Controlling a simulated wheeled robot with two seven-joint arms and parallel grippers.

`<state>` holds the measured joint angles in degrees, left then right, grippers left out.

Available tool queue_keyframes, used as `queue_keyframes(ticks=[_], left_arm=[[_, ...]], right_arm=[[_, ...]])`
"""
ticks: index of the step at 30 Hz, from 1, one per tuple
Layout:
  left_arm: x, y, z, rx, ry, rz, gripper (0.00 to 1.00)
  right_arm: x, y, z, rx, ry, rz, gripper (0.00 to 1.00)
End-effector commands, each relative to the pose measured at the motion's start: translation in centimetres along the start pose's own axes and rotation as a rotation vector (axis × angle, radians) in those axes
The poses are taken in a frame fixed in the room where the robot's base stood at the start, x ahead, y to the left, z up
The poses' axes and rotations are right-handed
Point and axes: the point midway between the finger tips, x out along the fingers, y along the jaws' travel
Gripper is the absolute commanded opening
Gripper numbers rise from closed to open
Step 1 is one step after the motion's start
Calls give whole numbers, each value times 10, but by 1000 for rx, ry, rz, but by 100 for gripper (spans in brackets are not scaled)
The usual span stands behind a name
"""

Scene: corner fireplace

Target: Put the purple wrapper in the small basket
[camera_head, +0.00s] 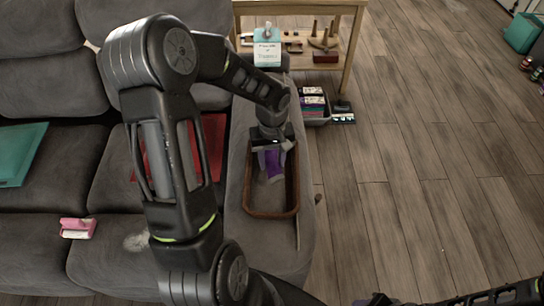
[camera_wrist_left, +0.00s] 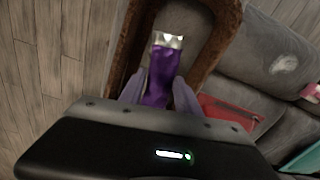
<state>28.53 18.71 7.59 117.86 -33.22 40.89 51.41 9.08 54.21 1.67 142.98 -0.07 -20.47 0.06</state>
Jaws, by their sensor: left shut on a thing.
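The small basket (camera_head: 270,215) is a rectangular, brown-rimmed tray on the sofa's right armrest. Its rim also shows at the top of the left wrist view (camera_wrist_left: 226,28). My left gripper (camera_head: 268,150) is over the far part of the basket, pointing down. In the left wrist view its pale fingers (camera_wrist_left: 159,92) are shut on the purple wrapper (camera_wrist_left: 162,72), a shiny purple packet with a silvery end. The wrapper also shows in the head view (camera_head: 273,164), within the basket's outline. I cannot tell whether it touches the basket floor. Part of my right arm shows at the bottom right; its fingers are not clear.
A grey sofa (camera_head: 50,165) holds a teal folder (camera_head: 18,152), a red item (camera_head: 214,135) and a pink-and-white item (camera_head: 77,228). A wooden table (camera_head: 348,60) with small objects stands behind the armrest. Wooden floor (camera_head: 420,170) on the right is mostly clear.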

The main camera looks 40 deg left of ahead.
Motion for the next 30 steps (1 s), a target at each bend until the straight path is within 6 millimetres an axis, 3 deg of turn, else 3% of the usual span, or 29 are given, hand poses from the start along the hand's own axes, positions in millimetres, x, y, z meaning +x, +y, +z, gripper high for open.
queue_keyframes(ticks=[1,3,9,24,25,30], left_arm=[[15,0,0,0,-1,-1,0],[26,0,0,1,0,0,0],[47,0,0,0,0,0,0],[54,0,0,0,0,0,0],[54,0,0,0,0,0,41],[54,0,0,0,0,0,55]], right_arm=[[12,5,0,0,1,0,36],[22,9,0,0,1,0,36],[40,16,0,-1,1,0,36],[45,18,0,-2,1,1,36],[45,18,0,-2,1,1,36],[45,18,0,-2,1,1,36]])
